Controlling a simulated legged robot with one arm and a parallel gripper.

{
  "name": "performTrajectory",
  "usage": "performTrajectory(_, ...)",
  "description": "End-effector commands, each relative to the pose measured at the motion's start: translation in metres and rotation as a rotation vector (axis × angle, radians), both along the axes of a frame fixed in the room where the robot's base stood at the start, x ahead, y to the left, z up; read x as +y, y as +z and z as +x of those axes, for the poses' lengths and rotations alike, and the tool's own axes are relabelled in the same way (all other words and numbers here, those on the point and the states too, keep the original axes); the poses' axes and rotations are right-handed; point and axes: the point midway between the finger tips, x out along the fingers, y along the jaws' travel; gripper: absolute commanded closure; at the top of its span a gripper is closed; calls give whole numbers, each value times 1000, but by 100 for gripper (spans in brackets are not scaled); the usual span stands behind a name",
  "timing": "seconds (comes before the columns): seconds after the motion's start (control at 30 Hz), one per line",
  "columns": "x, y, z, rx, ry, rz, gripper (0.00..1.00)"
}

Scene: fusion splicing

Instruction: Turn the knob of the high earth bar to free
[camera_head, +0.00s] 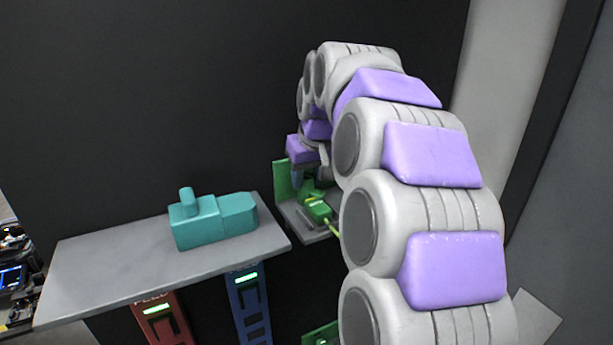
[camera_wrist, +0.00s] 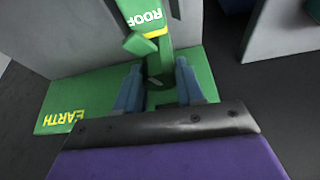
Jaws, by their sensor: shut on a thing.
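The green earth bar stands on a small grey bracket against the dark wall, right of centre in the head view, with a green block (camera_head: 318,209) in front. Its upright green plate (camera_head: 281,180) is behind. In the wrist view the green plate (camera_wrist: 85,95) reads EARTH upside down, and a green arm marked ROOF (camera_wrist: 150,22) runs towards the top. My gripper (camera_wrist: 160,75) has its two blue fingers either side of a green knob (camera_wrist: 160,92) and is shut on it. My gripper (camera_head: 309,180) is partly hidden in the head view. The knob's setting cannot be read.
A grey shelf (camera_head: 110,262) at left bears a teal block-shaped device (camera_head: 213,222). Below it hang a red panel (camera_head: 162,322) and a blue panel (camera_head: 249,305). Another green piece (camera_head: 318,335) shows at the bottom edge. A grey wall panel (camera_wrist: 275,40) stands at the right in the wrist view.

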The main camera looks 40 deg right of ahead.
Motion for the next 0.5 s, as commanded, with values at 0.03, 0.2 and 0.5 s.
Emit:
performTrajectory(0.03,0,0,0,-1,14,0,93)
performTrajectory(0.2,-1,-1,1,-2,95,2,93)
performTrajectory(0.5,-2,-1,1,-2,309,2,93)
